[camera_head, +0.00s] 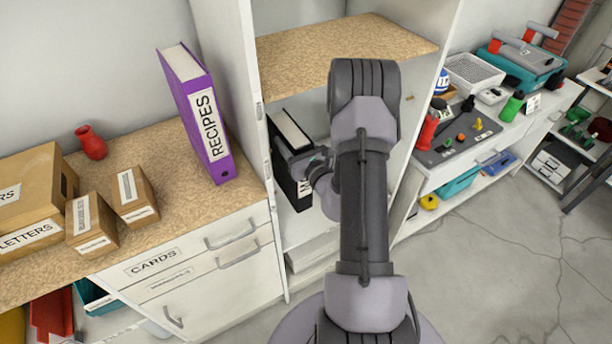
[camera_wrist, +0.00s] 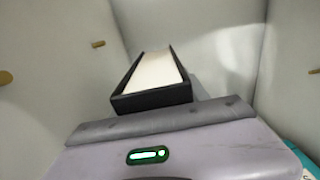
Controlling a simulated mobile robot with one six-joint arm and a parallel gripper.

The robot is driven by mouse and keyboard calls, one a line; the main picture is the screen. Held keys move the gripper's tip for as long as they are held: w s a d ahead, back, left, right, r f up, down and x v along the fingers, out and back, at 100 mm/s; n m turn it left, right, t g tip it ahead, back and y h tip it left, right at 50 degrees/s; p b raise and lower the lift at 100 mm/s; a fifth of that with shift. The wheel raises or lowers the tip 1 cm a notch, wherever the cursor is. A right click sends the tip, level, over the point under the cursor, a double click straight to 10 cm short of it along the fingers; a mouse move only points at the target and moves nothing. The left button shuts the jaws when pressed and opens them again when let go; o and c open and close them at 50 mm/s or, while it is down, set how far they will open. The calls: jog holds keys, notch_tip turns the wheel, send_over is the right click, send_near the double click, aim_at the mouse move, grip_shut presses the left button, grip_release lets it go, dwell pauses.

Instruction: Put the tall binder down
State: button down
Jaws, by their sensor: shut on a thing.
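A tall black binder (camera_head: 283,160) with white pages stands upright inside the middle compartment of the tall shelf unit. Its label is mostly hidden by my wrist. My gripper (camera_head: 304,160) is shut on the binder at its spine side, inside the compartment. In the wrist view the binder (camera_wrist: 152,82) shows its black edges and white pages beyond my gripper body. The fingertips are hidden in the wrist view. I cannot tell whether the binder's base touches the shelf board (camera_head: 296,219).
A purple RECIPES binder (camera_head: 205,120) stands on the counter at left, near cardboard boxes (camera_head: 30,205) and a red vase (camera_head: 91,142). The compartment's side walls and the upper board (camera_head: 340,45) are close around my arm. A workbench (camera_head: 470,150) with tools stands at right.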

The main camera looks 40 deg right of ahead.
notch_tip(320, 180, down, 10)
jog(key=b, duration=0.5)
jog(key=c, duration=0.6)
grip_release()
jog(key=shift+s+f, duration=0.1)
jog(key=p+v, duration=0.2)
jog(key=v, duration=1)
